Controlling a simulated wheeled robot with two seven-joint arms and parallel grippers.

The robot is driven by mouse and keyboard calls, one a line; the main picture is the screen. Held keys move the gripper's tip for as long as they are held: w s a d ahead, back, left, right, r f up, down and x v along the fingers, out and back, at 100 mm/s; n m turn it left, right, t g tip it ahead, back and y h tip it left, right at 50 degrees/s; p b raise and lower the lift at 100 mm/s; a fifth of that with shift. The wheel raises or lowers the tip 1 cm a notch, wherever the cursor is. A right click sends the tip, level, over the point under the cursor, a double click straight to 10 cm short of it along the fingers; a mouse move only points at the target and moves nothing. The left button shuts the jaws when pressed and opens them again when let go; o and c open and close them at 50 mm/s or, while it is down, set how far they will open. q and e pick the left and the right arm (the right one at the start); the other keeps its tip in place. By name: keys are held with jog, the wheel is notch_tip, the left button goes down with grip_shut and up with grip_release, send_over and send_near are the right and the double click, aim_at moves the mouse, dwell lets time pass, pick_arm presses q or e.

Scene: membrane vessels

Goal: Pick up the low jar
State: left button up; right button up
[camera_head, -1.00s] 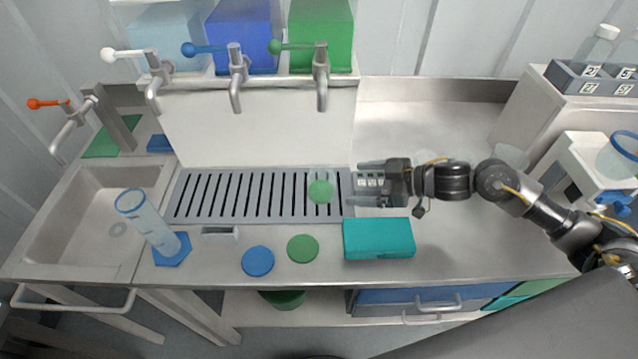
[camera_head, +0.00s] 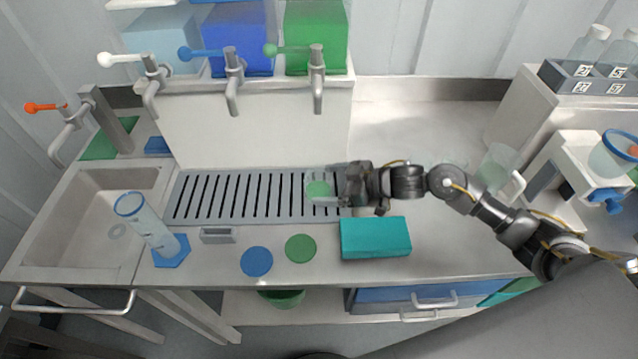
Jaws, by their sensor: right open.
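The low jar (camera_head: 318,189) is a small clear vessel with a green base or content. It stands on the right part of the slotted grey drain grate (camera_head: 250,216), below the green tap. My right gripper (camera_head: 326,186) reaches in from the right, its fingers pointing left at the jar. The gripper is open, and its fingers appear to lie around or beside the jar; the exact contact cannot be told. My left gripper is not in view.
A teal box (camera_head: 375,238) lies in front of the grate, with a green disc (camera_head: 300,248) and a blue disc (camera_head: 257,261) to its left. A clear cylinder (camera_head: 148,222) stands on a blue base. Taps (camera_head: 317,80) hang behind. The counter at back right is mostly clear.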

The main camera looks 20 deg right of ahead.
jog(key=x, duration=0.4)
jog(key=shift+d, duration=0.1)
jog(key=c, duration=1.1)
